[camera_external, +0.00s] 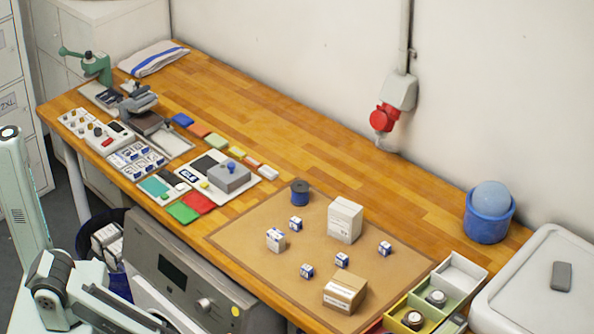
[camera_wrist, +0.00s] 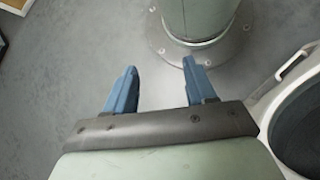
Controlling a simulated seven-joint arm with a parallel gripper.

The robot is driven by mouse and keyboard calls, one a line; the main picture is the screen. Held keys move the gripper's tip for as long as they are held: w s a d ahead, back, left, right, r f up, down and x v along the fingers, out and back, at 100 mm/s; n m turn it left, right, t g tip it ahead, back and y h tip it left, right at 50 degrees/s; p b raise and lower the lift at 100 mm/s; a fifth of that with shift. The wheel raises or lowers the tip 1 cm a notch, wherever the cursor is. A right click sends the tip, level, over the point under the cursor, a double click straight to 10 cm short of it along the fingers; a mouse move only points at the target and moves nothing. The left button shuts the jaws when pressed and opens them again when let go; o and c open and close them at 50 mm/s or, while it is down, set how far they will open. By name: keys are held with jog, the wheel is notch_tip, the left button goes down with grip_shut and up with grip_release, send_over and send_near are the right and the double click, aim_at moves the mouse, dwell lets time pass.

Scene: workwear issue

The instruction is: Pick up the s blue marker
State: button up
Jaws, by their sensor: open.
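Several small blue-and-white cubes, which may be the size markers, stand apart on a brown mat (camera_external: 245,235) on the wooden bench. They include a back-left cube (camera_external: 295,224), a front cube (camera_external: 307,271), a middle cube (camera_external: 342,260) and a right cube (camera_external: 385,248). Their letters are too small to read, so I cannot tell which is the S one. My gripper (camera_wrist: 160,66) is open and empty in the wrist view, above the grey floor and far from the mat. My arm shows at the lower left of the external view; the gripper is out of that picture.
A tall white carton (camera_external: 345,219), a tan carton (camera_external: 345,292), a smaller white box (camera_external: 276,239) and a blue spool (camera_external: 299,193) stand on the mat. A compartment tray (camera_external: 463,271) and a blue tub (camera_external: 487,226) are at right. Bench centre back is clear.

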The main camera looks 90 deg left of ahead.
jog(key=w+d+r+t, duration=0.2)
jog(key=w+d+r, duration=0.2)
jog(key=w+r, duration=0.65)
jog(key=w+d+r+t, duration=0.1)
jog(key=w+d+r, duration=0.4)
jog(key=w, duration=1.1)
jog(key=w+d+r+t, duration=0.2)
jog(key=w+d+r, duration=0.1)
jog(key=w+r, duration=0.8)
jog(key=w+d+r+t+y, duration=0.1)
jog(key=w+d+r+t, duration=0.1)
jog(key=w+r, duration=0.9)
jog(key=w+d+r+t+y, duration=0.1)
jog(key=w+d+r+t, duration=0.15)
jog(key=w+r, duration=0.8)
notch_tip(320, 180, up, 8)
jog(key=m+g, duration=0.2)
jog(key=m, duration=1)
send_over(386, 245)
notch_tip(386, 245, down, 13)
jog(key=shift+f, duration=0.2)
